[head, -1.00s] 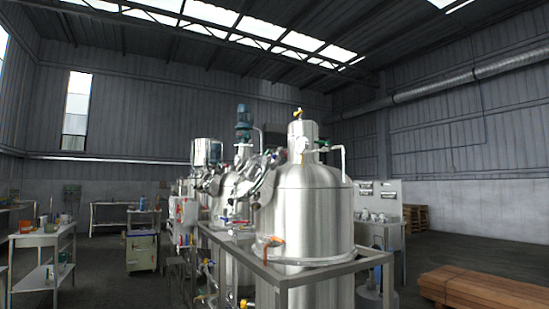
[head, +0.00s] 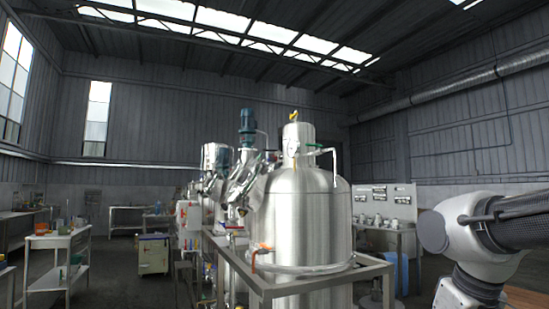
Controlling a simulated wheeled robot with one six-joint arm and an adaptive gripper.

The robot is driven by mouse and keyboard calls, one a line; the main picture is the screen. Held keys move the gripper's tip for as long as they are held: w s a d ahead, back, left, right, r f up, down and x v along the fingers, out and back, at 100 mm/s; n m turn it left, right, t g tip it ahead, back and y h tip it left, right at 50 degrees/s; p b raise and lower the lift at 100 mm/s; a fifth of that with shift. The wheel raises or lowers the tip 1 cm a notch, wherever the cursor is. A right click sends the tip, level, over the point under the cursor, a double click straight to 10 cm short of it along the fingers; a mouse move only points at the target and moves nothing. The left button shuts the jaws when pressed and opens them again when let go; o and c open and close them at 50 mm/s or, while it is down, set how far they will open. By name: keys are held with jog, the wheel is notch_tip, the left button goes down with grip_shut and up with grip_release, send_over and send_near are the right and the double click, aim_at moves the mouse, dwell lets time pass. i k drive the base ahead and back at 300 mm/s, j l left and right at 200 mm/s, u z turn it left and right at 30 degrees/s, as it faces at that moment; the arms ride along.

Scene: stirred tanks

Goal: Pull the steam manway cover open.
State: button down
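A tall polished steel tank (head: 310,215) stands in the middle of the head view. A slanted bright metal fitting (head: 246,188) sticks out at its upper left. It may be the manway with its cover, but its parts overlap with the tank behind, and I cannot tell whether the cover is shut or ajar. A green-handled valve and bent pipe (head: 326,151) sit on the tank top. My arm shows at the lower right, to the right of the tank and apart from it. My gripper is outside the picture.
A grey metal frame (head: 325,280) surrounds the tank's lower part. An orange-handled valve (head: 262,250) is at its left. More tanks stand behind. A bench with metal pots (head: 390,228) is behind right; a shelf table (head: 58,240) and cabinet (head: 153,254) are left, with open floor between.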

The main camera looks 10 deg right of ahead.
aim_at(242, 176)
jog(key=z, duration=0.3)
jog(key=i+z, duration=0.3)
jog(key=i, duration=0.15)
jog(key=i+u, duration=0.15)
jog(key=i, duration=0.35)
jog(key=i+l+u, duration=0.1)
jog(key=i, duration=0.35)
jog(key=i+l+u, duration=0.15)
jog(key=i, duration=0.3)
jog(key=l, duration=0.05)
